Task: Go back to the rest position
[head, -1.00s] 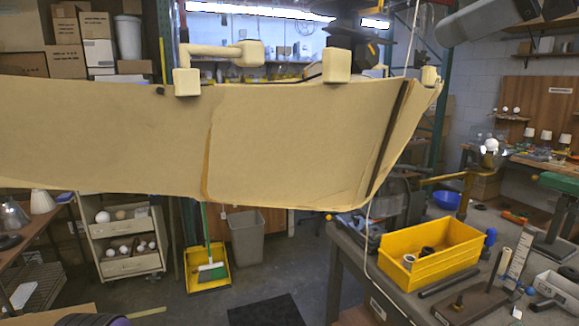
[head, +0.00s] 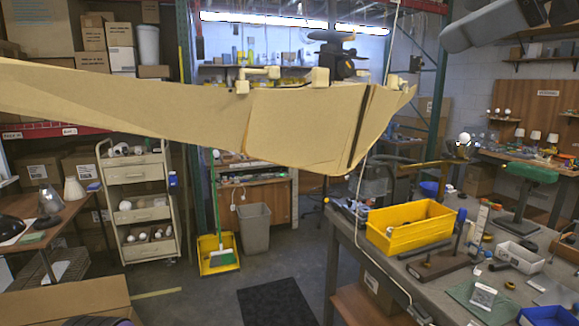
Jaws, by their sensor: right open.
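My right gripper (head: 488,24) shows as a grey shape at the upper right edge, high above the workbench. It is partly cut off by the top of the picture. It is open, and I see nothing held in it. My left gripper is not in view. A large tan board-like piece (head: 300,120) reaches in from the left across the middle, with a dark strip near its right end and pale fittings on top. I cannot tell what it belongs to. It hides part of the room behind it.
The grey workbench at the right carries a yellow bin (head: 412,226), a small white tray (head: 518,257) and loose lamp parts. A cream drawer cart (head: 135,200), a grey waste bin (head: 255,228) and a yellow dustpan (head: 217,256) stand at the left and centre. Floor around the dark mat (head: 275,302) is clear.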

